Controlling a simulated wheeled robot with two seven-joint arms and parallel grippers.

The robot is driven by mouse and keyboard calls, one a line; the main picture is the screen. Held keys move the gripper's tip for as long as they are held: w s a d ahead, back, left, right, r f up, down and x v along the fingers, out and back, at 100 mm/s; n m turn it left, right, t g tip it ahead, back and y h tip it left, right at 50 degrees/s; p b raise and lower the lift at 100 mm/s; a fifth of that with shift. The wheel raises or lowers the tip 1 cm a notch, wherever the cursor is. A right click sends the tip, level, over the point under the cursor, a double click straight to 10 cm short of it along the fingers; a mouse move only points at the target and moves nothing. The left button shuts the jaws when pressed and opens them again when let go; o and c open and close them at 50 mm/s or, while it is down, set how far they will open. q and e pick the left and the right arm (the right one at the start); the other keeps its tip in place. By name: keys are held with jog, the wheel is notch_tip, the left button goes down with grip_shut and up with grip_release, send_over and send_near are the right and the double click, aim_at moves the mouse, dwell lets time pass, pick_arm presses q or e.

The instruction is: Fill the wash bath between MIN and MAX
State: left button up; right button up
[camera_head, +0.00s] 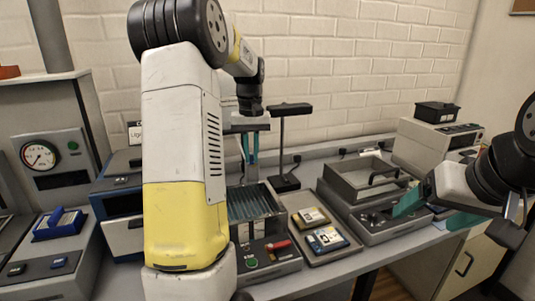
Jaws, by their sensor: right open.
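My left gripper (250,158) points down in the middle, behind my own large forearm. Its teal fingers are close together, and I cannot tell whether anything is between them. It is above a basin with a teal ribbed inside (254,203), set in a unit with a green button and a red lever (279,245). To the right, a grey open-topped box with a handle (350,192) stands on a base with knobs. I cannot tell which is the wash bath, and no MIN or MAX mark is readable. My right gripper (432,209) is open and empty at the right, in front of that box.
A tray with yellow and blue labelled packs (325,238) lies between the two units. A black stand (283,150) rises behind. A gauge panel (40,155) and a blue holder (60,224) are at left. A grey instrument (440,143) stands at back right.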

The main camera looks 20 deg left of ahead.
pick_arm(q)
grip_shut()
jog(key=shift+w+d+n, duration=0.15)
jog(key=shift+d+n, duration=0.1)
jog(key=shift+n, duration=0.5)
jog(key=shift+w+d+n, duration=0.1)
jog(key=shift+d+n, duration=0.1)
jog(key=shift+n, duration=0.55)
jog(key=o, duration=0.7)
grip_release()
jog(key=shift+r, duration=0.1)
notch_tip(320, 180, up, 8)
jog(key=shift+f, duration=0.2)
